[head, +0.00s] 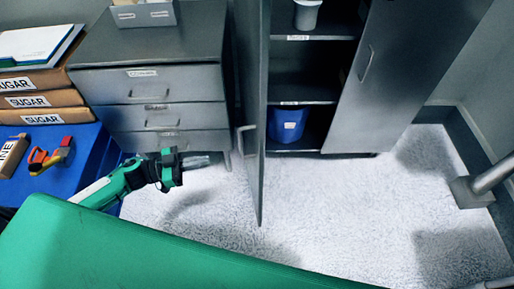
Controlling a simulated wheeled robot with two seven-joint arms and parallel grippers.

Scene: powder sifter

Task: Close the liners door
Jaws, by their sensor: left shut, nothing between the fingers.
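A grey metal cabinet has its left door (253,120) standing open, swung out toward me and seen nearly edge-on, with a handle (246,128) on it. I take this as the liners door, though the shelf labels are too small to read. My right gripper is out of view.
A grey drawer unit (170,87) stands left of the cabinet. A blue bin (287,125) is inside the cabinet. The pale floor (340,220) before it is clear.

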